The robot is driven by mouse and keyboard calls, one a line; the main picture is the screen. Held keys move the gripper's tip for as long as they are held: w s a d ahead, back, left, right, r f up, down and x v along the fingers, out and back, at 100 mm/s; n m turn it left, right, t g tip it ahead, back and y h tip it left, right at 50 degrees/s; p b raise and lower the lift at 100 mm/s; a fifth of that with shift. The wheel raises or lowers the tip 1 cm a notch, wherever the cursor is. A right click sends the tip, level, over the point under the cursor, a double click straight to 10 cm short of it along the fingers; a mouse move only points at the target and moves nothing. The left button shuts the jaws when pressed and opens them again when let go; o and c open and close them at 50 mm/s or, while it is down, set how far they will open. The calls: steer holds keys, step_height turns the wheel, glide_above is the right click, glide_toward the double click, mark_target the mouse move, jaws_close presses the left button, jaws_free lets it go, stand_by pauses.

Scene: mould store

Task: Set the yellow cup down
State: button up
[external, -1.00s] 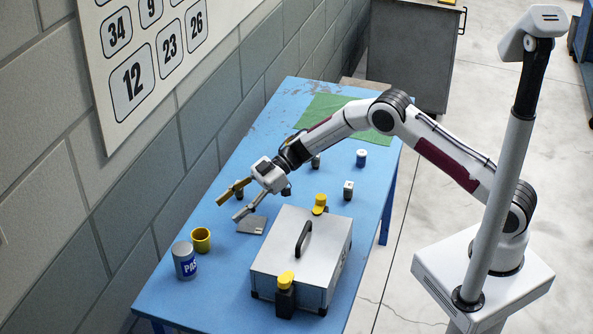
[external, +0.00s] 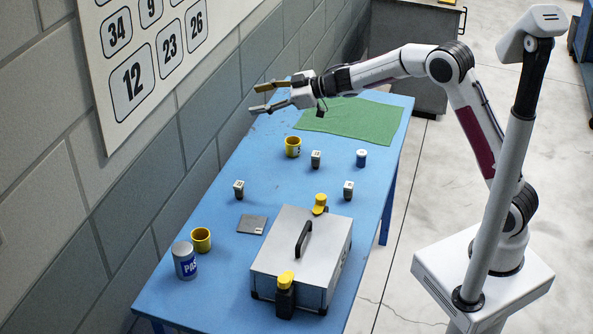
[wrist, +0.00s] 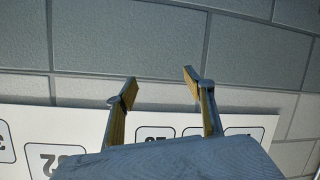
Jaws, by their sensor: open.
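One yellow cup (external: 201,239) stands upright on the blue table beside the grey can, near the wall. A second yellow cup (external: 293,147) stands upright farther back, at the near edge of the green cloth. My gripper (external: 255,98) is open and empty, raised near the wall at the far end of the table, apart from both cups. In the wrist view its two spread fingers (wrist: 160,80) have nothing between them; only the block wall and the number board show behind them.
A silver case (external: 283,250) fills the front right, with yellow-topped items beside it. A grey can (external: 185,261), a flat grey plate (external: 252,224), several small blocks and a blue can (external: 361,158) stand around. The green cloth (external: 350,120) is bare.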

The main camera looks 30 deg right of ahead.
steer(key=s+d+r+m+t+h, duration=0.1)
steer(key=s+d+r+m+h, duration=0.15)
steer(key=d, duration=0.55)
steer(key=s+d+r+m+t+h, duration=0.15)
steer(key=d+r, duration=0.25)
steer(key=d, duration=0.4)
steer(key=s+d+r+m+t+h, duration=0.1)
steer(key=d+r+m+h, duration=0.25)
steer(key=d, duration=0.35)
steer(key=s+d+m+h, duration=0.2)
steer(key=s+d+h, duration=0.1)
steer(key=s+d, duration=0.5)
steer(key=s+d+f+m+g+h, duration=0.15)
steer(key=s+d, duration=0.25)
steer(key=s, duration=0.4)
steer(key=s+d+f+m+g, duration=0.15)
steer(key=s+d, duration=0.25)
steer(key=s, duration=0.4)
steer(key=s+f+g+y, duration=0.1)
steer(key=s+f+g, duration=0.3)
steer(key=s, duration=1.1)
step_height(320, 180, down, 3)
steer(key=shift+r+m, duration=0.1)
steer(key=shift+m, duration=0.35)
